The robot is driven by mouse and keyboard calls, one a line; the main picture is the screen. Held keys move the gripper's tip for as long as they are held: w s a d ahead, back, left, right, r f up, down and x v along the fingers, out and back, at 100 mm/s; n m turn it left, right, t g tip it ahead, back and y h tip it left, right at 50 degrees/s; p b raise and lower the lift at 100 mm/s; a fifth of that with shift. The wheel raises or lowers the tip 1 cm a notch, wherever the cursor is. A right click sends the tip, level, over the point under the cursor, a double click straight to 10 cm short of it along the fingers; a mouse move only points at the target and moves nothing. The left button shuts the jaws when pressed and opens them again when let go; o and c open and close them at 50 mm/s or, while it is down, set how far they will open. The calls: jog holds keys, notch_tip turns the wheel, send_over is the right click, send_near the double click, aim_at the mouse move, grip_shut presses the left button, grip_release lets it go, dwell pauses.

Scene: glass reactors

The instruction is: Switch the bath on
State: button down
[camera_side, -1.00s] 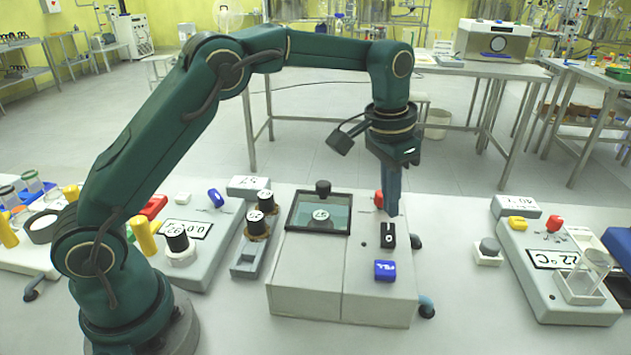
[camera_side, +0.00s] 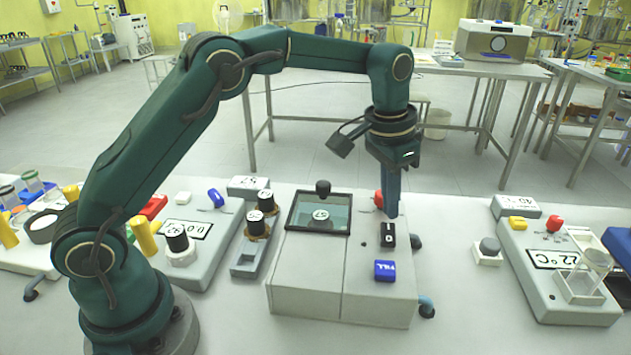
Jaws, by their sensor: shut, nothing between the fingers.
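The bath is a pale grey box (camera_side: 309,279) with a dark-framed window (camera_side: 319,212) on its top left, showing a round item marked 57 inside. On its right panel are a black rocker switch (camera_side: 388,234) marked I and O, a blue button (camera_side: 385,270) and a red knob (camera_side: 378,199). My gripper (camera_side: 392,213) is shut and empty, pointing straight down. Its tips are just behind the black switch, beside the red knob. I cannot tell whether they touch the switch. The gripper hides part of the panel there.
Left of the bath is a grey rack (camera_side: 250,256) holding black-capped vials, then a unit with a 0.0 display (camera_side: 202,229). To the right are a white holder with a grey knob (camera_side: 488,251) and a 22 °C unit (camera_side: 540,280).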

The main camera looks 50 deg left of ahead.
jog(key=shift+f, duration=0.85)
jog(key=shift+r, duration=3.55)
notch_tip(320, 180, up, 7)
jog(key=t, duration=0.1)
send_over(387, 223)
jog(key=s+a, duration=0.1)
jog(key=s, duration=0.1)
jog(key=s+a+r+n+t, duration=0.15)
jog(key=s+r, duration=0.25)
jog(key=s, duration=0.4)
jog(key=s+a+f+n+t, duration=0.1)
jog(key=s+a+f, duration=0.1)
jog(key=s+f, duration=0.9)
jog(key=shift+s+a+f, duration=0.15)
jog(key=shift+s+a, duration=0.1)
jog(key=shift+s, duration=0.45)
